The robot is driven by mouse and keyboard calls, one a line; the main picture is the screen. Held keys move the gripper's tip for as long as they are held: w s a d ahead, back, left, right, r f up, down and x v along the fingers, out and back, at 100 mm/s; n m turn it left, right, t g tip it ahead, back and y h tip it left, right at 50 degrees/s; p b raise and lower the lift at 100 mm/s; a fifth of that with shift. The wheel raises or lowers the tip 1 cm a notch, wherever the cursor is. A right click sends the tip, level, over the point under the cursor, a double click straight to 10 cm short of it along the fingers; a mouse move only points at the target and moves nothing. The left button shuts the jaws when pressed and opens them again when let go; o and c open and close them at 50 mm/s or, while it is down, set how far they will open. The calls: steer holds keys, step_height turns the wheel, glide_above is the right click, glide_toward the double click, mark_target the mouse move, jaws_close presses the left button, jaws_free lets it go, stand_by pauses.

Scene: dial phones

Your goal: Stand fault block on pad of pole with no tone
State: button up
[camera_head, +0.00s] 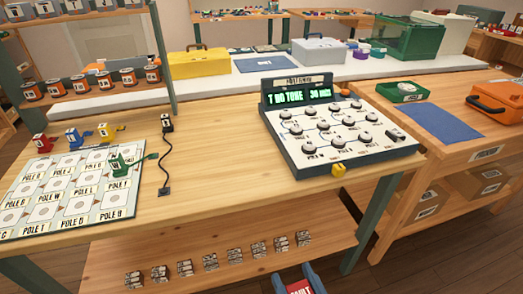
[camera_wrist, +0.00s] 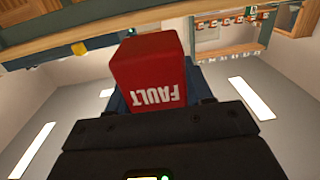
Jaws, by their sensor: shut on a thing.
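The red fault block (camera_head: 299,288) is at the bottom edge of the head view, only partly in frame. My gripper (camera_head: 296,279), with blue fingers, is shut on it, in front of the table and low. In the wrist view the red block (camera_wrist: 150,70) shows FAULT upside down between the fingers. The pole board (camera_head: 75,190) lies at the left of the table, with labelled round pads such as POLE W and POLE L. A green lettered piece (camera_head: 119,167) stands on its right side. The test console (camera_head: 340,135) has a display (camera_head: 300,96) reading about "T NO TONE", partly hard to read.
Red (camera_head: 40,143), blue (camera_head: 73,137) and yellow (camera_head: 106,131) pieces stand behind the board. A black plug with a cord (camera_head: 166,123) is between board and console. Several small blocks sit on the lower shelf (camera_head: 215,270).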

steer(key=w+d+f+m+h, duration=0.2)
steer(key=w+d+f+h, duration=0.1)
steer(key=d+f, duration=0.3)
steer(key=w+d+f+m+t+h+p, duration=0.1)
steer(key=w+d+f+h, duration=0.1)
steer(key=w+d+f, duration=0.3)
steer(key=shift+w+d+f+m+h, duration=0.15)
steer(key=shift+d+f+m+h, duration=0.25)
steer(key=shift+d+f, duration=1.35)
steer(key=shift+d+r, duration=0.55)
steer(key=shift+d, duration=0.05)
